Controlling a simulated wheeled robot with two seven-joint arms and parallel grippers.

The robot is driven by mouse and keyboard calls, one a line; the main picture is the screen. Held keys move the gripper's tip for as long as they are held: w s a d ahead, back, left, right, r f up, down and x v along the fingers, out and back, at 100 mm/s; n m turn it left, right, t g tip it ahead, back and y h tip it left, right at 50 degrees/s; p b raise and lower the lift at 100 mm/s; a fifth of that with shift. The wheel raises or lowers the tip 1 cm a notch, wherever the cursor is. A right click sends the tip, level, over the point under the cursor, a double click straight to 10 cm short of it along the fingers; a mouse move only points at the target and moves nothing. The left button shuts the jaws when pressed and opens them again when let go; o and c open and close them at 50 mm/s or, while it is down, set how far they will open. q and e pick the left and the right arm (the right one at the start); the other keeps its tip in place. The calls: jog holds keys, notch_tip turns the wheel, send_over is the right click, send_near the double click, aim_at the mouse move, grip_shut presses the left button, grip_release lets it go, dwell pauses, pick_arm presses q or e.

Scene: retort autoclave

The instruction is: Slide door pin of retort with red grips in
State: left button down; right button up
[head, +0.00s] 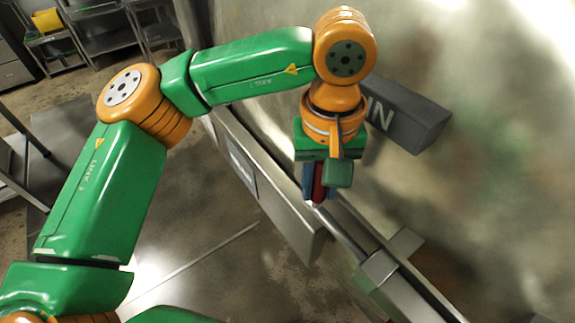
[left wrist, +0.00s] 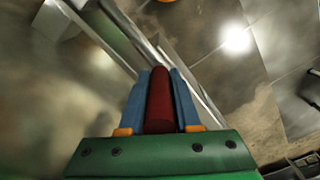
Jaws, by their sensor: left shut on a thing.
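My left gripper (head: 317,195) reaches down in the head view to the metal bar along the retort's front. It is shut on a dark red grip (head: 319,186). In the left wrist view the red grip (left wrist: 160,100) stands between the two blue fingers of my left gripper (left wrist: 160,85). The door pin (head: 350,220) looks like the long grey metal rod running under the grip along the retort (head: 480,80). The rod also shows in the left wrist view (left wrist: 133,38). The grip's lower end is partly hidden by the fingers. My right gripper is not in view.
A dark grey block with white letters (head: 405,115) sticks out from the retort beside my wrist. A metal bracket (head: 380,270) sits along the rod at lower right. A shelf with a yellow bin (head: 47,20) stands at far left. Open floor (head: 215,235) lies left of the retort.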

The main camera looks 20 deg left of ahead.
pick_arm(q)
jog(key=shift+s+d, duration=0.8)
jog(key=shift+d, duration=0.2)
jog(key=c, duration=1)
grip_release()
jog(key=o, duration=0.4)
jog(key=shift+d, duration=0.2)
notch_tip(320, 180, up, 7)
jog(key=shift+r, duration=0.1)
